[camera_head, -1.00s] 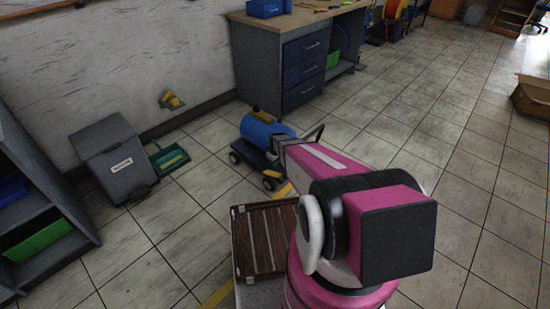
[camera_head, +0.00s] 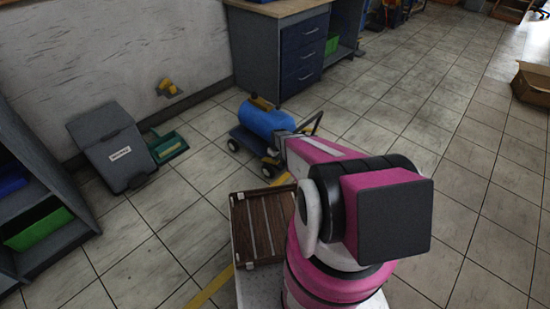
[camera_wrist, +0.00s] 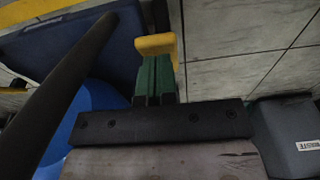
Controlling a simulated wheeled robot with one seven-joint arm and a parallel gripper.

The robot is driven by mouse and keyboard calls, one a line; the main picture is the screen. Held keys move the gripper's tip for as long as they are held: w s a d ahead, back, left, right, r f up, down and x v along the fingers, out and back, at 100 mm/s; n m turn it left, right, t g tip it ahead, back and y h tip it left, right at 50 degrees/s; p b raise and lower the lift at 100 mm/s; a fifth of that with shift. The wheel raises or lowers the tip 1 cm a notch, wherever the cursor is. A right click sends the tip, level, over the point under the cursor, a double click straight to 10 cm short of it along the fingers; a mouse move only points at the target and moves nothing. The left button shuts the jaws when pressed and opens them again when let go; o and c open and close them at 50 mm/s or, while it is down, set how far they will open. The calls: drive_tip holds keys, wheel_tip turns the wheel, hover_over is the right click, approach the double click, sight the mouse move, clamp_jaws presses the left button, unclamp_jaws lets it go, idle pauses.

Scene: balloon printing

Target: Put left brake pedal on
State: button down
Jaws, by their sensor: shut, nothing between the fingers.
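The wheeled cart with a blue tank (camera_head: 268,120) stands on the floor just beyond my arm in the head view. In the wrist view the blue tank (camera_wrist: 82,125) is at the lower left and the cart's dark blue platform (camera_wrist: 75,50) at the upper left. A yellow block that looks like a brake pedal (camera_wrist: 156,45) lies right at the tips of my gripper (camera_wrist: 155,77). The green fingers are together and empty. Whether they touch the pedal, I cannot tell. In the head view my arm hides the fingertips and this pedal.
The cart's black handle bar (camera_wrist: 80,85) crosses close to the left of my gripper in the wrist view. A grey waste bin (camera_head: 112,155) and green dustpan (camera_head: 168,147) stand by the wall. A workbench (camera_head: 285,50) is behind the cart. Open floor lies to the right.

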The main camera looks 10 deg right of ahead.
drive_tip(key=shift+s+d+f+t+y, duration=0.3)
drive_tip(key=shift+s+f+t, duration=0.1)
drive_tip(key=shift+s+f, duration=0.15)
drive_tip(key=shift+s+d+f, duration=0.3)
drive_tip(key=shift+s+f, duration=0.05)
drive_tip(key=shift+f, duration=0.45)
drive_tip(key=shift+s+d+f, duration=0.25)
drive_tip(key=shift+s+f, duration=0.15)
drive_tip(key=shift+f, duration=0.35)
drive_tip(key=shift+s+d+f, duration=0.3)
drive_tip(key=shift+s+f, duration=0.05)
drive_tip(key=shift+f, duration=0.45)
drive_tip(key=s+d+r, duration=0.1)
drive_tip(key=s+r, duration=0.1)
drive_tip(key=r, duration=0.4)
drive_tip(key=s+d+r, duration=0.2)
drive_tip(key=s+r, duration=0.1)
drive_tip(key=r, duration=0.3)
drive_tip(key=shift+d, duration=0.3)
drive_tip(key=shift+r, duration=0.1)
